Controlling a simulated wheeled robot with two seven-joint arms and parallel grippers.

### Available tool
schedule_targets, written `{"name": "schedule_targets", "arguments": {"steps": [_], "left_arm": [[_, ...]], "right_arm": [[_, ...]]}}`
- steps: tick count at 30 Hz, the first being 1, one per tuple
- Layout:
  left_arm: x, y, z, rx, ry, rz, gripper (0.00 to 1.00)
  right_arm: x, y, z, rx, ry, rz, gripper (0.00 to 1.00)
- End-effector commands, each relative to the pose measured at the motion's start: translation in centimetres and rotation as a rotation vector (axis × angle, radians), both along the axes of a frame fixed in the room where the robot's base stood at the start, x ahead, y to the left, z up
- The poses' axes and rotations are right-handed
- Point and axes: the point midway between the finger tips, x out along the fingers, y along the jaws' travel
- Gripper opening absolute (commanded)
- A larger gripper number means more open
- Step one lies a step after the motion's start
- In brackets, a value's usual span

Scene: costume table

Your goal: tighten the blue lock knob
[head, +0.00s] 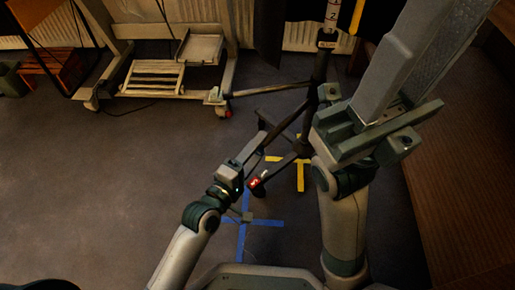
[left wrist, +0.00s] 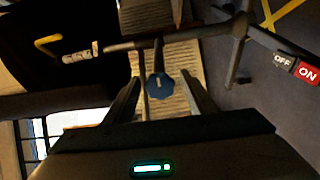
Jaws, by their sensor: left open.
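The blue lock knob (left wrist: 160,84) shows in the left wrist view, round with a pale mark on its face. It sits by a dark stand with a thin bar across it. My left gripper (head: 262,140) is open, and in the left wrist view its two fingers lie on either side of the knob with gaps showing. I cannot tell how deep the knob sits between them. In the head view the knob is not clearly visible. My right gripper (head: 405,60) points up close to the head camera, large and grey; its jaw opening is unclear.
The dark upright pole (head: 320,70) carries a small label. A red ON tag (left wrist: 307,72) is on a stand leg. Blue tape (head: 245,235) and yellow tape (head: 301,175) mark the floor. A wheeled cart (head: 165,75) stands at the back left. The floor at left is clear.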

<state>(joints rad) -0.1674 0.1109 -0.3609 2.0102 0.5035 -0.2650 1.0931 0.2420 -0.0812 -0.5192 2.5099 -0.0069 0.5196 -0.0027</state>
Motion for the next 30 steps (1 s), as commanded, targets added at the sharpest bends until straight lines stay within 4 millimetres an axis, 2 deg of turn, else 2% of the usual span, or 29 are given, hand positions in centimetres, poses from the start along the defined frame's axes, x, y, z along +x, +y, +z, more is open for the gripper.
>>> {"name": "schedule_targets", "arguments": {"steps": [1, 5, 6, 17, 25, 30], "left_arm": [[0.0, 0.0, 0.0, 0.000, 0.000, 0.000, 0.44], [0.0, 0.0, 0.0, 0.000, 0.000, 0.000, 0.12], [0.0, 0.0, 0.0, 0.000, 0.000, 0.000, 0.10], [0.0, 0.0, 0.0, 0.026, -0.018, -0.001, 0.10], [0.0, 0.0, 0.2, 0.128, -0.092, -0.001, 0.10], [0.0, 0.1, 0.2, 0.232, -0.168, -0.002, 0.10]], "right_arm": [[0.0, 0.0, 0.0, 0.000, 0.001, 0.000, 0.31], [0.1, 0.0, -0.1, -0.002, 0.003, -0.003, 0.31], [0.1, -0.1, -0.2, -0.004, 0.003, -0.004, 0.31], [0.2, -0.2, 0.0, -0.014, 0.004, -0.016, 0.31], [0.3, -1.1, 0.0, 0.000, 0.024, -0.034, 0.31], [0.8, -2.3, -1.1, -0.012, 0.070, -0.078, 0.31]]}}
